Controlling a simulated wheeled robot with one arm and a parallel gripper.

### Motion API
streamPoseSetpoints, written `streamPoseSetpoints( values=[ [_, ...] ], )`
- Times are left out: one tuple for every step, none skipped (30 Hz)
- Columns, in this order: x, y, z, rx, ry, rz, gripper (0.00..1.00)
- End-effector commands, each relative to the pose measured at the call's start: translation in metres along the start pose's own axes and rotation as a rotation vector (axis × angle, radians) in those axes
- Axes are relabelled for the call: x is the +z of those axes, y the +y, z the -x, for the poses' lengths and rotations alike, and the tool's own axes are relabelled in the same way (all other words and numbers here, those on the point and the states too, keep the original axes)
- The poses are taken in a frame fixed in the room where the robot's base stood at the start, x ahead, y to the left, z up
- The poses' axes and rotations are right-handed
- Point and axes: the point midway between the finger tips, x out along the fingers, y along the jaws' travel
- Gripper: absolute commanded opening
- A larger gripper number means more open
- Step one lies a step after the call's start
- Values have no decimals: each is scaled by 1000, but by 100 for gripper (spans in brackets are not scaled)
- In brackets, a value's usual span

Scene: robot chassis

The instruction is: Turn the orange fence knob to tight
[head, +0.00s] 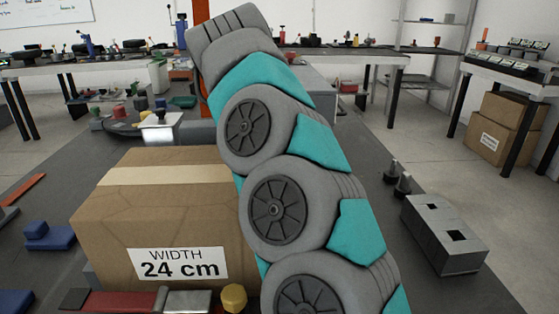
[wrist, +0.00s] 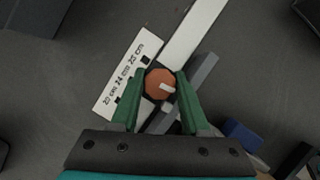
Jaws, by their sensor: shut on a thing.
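The orange fence knob (wrist: 160,86) shows in the wrist view, seen from above, with a pale pointer mark on its face. My gripper (wrist: 162,76) has its two green fingers on either side of the knob and is shut on it. A white scale plate (wrist: 128,72) marked 20, 24 and 28 cm lies just left of the knob. A pale bar (wrist: 195,32) runs up and right from the knob. In the head view my arm blocks the middle, and neither the orange knob nor my gripper can be seen.
A cardboard box (head: 165,215) labelled "WIDTH 24 cm" stands left of my arm. A yellow knob (head: 234,298) and a red part (head: 122,301) sit before it. A grey metal block (head: 443,234) lies at the right. A blue object (wrist: 243,134) is near the right finger.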

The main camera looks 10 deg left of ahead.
Motion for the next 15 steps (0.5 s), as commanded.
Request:
streamPoseSetpoints(
  values=[
    [0, 0, -1, -2, 0, 0, 0],
    [0, 0, -1, -1, 0, 0, 0],
    [0, 0, -1, -1, 0, 0, 0],
    [0, 0, -1, -1, 0, 0, 0],
    [0, 0, -1, -2, 0, 0, 0],
    [0, 0, -1, -2, 0, 0, 48],
    [0, 0, -1, -2, 0, 0, 51],
    [0, 0, -1, -2, 0, 0, 55],
    [0, 0, -1, -1, 0, 0, 59],
    [0, 0, -1, -1, 0, 0, 62],
    [0, 0, -1, -1, 0, 0, 66],
    [0, 0, -1, -1, 0, 0, 70],
    [0, 0, -1, -1, 0, 0, 74],
    [0, 0, -1, -2, 0, 0, 75],
    [0, 0, -1, -2, 0, 0, 75]
  ],
)
